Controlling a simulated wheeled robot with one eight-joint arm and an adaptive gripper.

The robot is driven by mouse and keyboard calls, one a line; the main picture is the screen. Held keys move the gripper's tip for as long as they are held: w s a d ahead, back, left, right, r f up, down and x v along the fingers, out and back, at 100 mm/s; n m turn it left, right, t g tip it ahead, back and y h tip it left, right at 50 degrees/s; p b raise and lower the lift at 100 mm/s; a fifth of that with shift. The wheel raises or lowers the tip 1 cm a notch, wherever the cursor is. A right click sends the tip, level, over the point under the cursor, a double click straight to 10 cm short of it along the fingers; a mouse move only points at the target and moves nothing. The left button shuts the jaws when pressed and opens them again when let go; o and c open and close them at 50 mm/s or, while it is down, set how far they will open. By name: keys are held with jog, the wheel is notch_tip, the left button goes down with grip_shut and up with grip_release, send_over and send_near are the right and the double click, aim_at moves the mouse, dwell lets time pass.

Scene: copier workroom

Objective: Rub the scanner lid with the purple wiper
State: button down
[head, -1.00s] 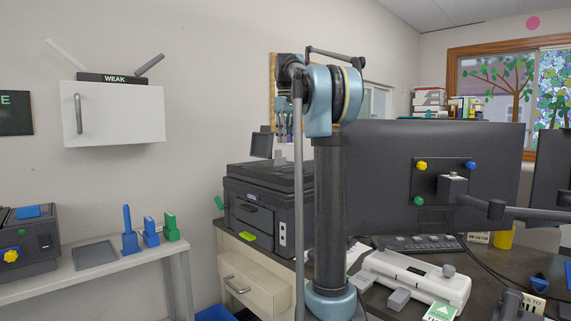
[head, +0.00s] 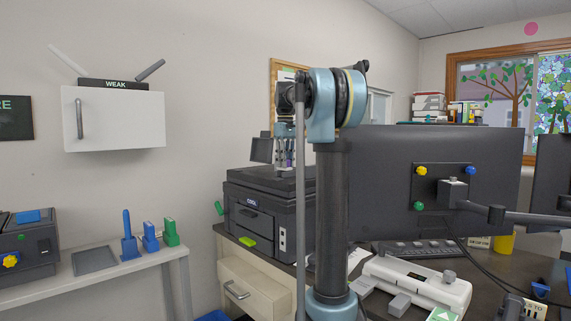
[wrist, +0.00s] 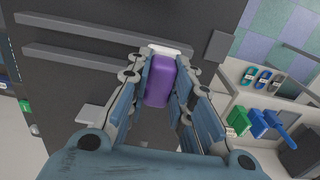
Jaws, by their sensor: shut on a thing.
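The scanner lid (head: 262,179) is the dark top of the black printer on the desk, left of my arm's column. In the wrist view the lid (wrist: 100,22) is a dark surface with two grey bars. My gripper (wrist: 160,75) is shut on the purple wiper (wrist: 158,85), which has a pale strip at its far end. In the head view my gripper (head: 287,150) points down close above the lid, partly hidden by my own arm. I cannot tell whether the wiper touches the lid.
A raised dark panel (head: 261,149) stands at the lid's back left. A large monitor (head: 430,165) is right of my arm. A white device (head: 418,284) lies on the desk. A side table at left holds blue and green tools (head: 150,238). A white cabinet (head: 120,118) hangs on the wall.

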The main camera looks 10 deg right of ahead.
jog(key=shift+f, duration=0.15)
jog(key=c, duration=1.4)
grip_release()
jog(key=r, duration=1.7)
jog(key=shift+a+r, duration=0.2)
jog(key=s+f+m, duration=0.2)
jog(key=s+f, duration=1.1)
jog(key=f, duration=0.5)
jog(key=s+f+m+t, duration=0.1)
jog(key=s+f+m, duration=0.1)
jog(key=s+f, duration=1.1)
jog(key=s+f+m+t, duration=0.1)
jog(key=s+f+m, duration=0.1)
jog(key=s+f, duration=1.2)
jog(key=shift+d+f+m, duration=0.15)
jog(key=shift+f, duration=2)
jog(key=shift+d+f+m, duration=0.15)
jog(key=shift+f, duration=2)
